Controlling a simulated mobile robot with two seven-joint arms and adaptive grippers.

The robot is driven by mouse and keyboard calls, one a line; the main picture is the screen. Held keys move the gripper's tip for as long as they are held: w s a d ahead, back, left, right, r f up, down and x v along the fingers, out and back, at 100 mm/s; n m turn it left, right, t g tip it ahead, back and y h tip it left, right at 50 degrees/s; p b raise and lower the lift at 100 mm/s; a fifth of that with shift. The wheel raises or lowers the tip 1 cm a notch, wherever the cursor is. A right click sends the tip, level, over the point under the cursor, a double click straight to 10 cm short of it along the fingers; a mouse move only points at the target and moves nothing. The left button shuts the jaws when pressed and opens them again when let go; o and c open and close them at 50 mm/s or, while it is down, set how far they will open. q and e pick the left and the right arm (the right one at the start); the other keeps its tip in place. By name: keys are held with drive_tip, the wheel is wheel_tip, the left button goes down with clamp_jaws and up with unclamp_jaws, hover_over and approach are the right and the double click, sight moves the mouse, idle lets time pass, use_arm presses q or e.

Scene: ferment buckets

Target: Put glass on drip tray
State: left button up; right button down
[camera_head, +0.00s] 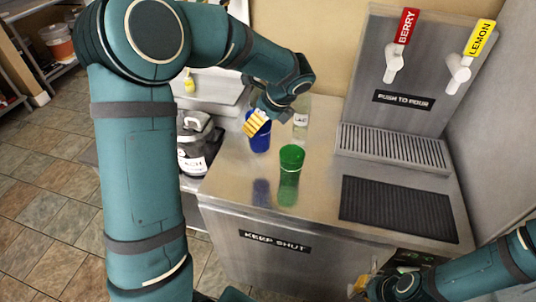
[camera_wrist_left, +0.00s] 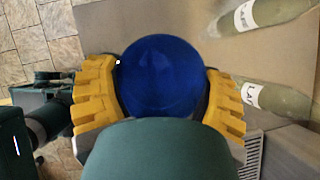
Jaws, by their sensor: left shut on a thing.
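My left gripper (camera_head: 257,122) is shut on a blue glass (camera_head: 259,140). In the left wrist view the blue glass (camera_wrist_left: 160,78) sits between the yellow finger pads, its round mouth facing the camera. A gap between the glass and its reflection suggests it is held above the steel counter. A green glass (camera_head: 291,158) stands upright on the counter, to the right of it. The drip tray (camera_head: 393,150) is a slotted metal ledge below the taps, with nothing on it. My right gripper (camera_head: 363,286) is low at the front; its opening is unclear.
A labelled bottle (camera_head: 301,122) stands behind the glasses; two labelled bottles (camera_wrist_left: 262,14) (camera_wrist_left: 275,100) show in the left wrist view. A bare black ribbed mat (camera_head: 400,208) lies before the drip tray. A black-and-grey appliance (camera_head: 197,140) stands left.

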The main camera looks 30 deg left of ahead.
sight(260, 145)
use_arm(q)
wheel_tip(260, 145, down, 9)
drive_tip(key=shift+f+b, duration=0.1)
drive_tip(key=shift+b, duration=0.75)
drive_tip(key=shift+f, duration=0.1)
drive_tip(key=o, duration=1.3)
drive_tip(key=shift+c, duration=0.2)
